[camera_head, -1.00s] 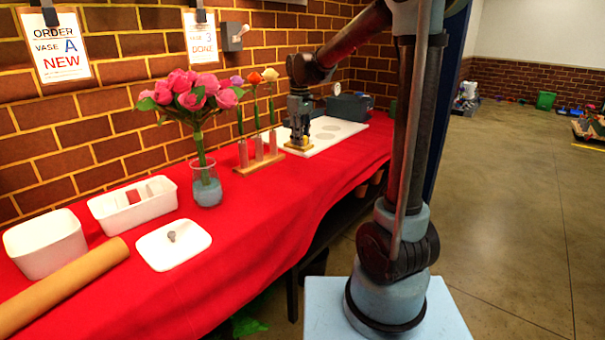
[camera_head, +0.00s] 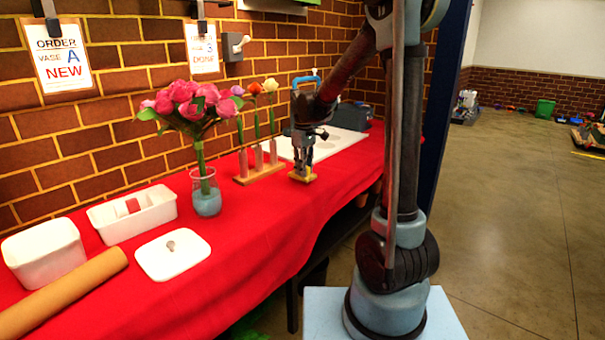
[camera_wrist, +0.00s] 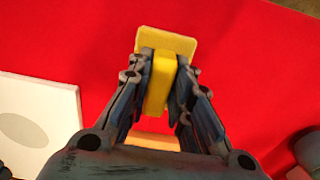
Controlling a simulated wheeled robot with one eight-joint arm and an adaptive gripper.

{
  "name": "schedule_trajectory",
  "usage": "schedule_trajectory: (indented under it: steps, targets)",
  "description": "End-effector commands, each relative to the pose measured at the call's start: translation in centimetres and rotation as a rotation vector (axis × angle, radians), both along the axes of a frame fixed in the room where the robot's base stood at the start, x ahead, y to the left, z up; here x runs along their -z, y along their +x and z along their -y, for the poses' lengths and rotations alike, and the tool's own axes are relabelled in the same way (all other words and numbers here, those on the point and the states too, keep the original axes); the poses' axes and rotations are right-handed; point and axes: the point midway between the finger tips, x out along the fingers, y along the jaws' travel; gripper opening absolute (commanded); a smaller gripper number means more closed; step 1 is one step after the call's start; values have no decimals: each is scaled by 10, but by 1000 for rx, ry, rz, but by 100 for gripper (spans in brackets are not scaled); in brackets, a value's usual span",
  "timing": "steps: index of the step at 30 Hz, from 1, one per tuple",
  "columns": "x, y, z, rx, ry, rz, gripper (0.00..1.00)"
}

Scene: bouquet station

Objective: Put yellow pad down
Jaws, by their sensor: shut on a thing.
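The yellow pad (camera_head: 302,176) is a flat square plate with a raised yellow grip block on top. My gripper (camera_head: 303,165) points down and is shut on that block. In the wrist view the block (camera_wrist: 158,85) is between the two fingers, with the plate (camera_wrist: 178,43) behind it. The pad is over the red cloth in front of the white board (camera_head: 335,143) and right of the wooden rack of tubes. I cannot tell whether it touches the cloth.
The wooden rack (camera_head: 258,173) holds tubes with flowers, left of my gripper. A glass vase (camera_head: 206,196) with pink flowers stands further left. White bins (camera_head: 45,250) and a white lid (camera_head: 172,254) lie beyond it. Red cloth (camera_head: 270,215) is bare in front of the pad.

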Motion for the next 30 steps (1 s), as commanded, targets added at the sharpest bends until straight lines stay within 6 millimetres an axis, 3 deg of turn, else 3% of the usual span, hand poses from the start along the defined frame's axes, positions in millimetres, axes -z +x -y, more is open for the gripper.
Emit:
schedule_trajectory:
  steps: [4, 15, 16, 18, 30]
  targets:
    - [14, 0, 0, 0, 0, 0, 0]
    - [17, 0, 0, 0, 0, 0, 0]
    - [17, 0, 0, 0, 0, 0, 22]
    - [17, 0, 0, 0, 0, 0, 38]
    - [16, 0, 0, -1, 0, 0, 40]
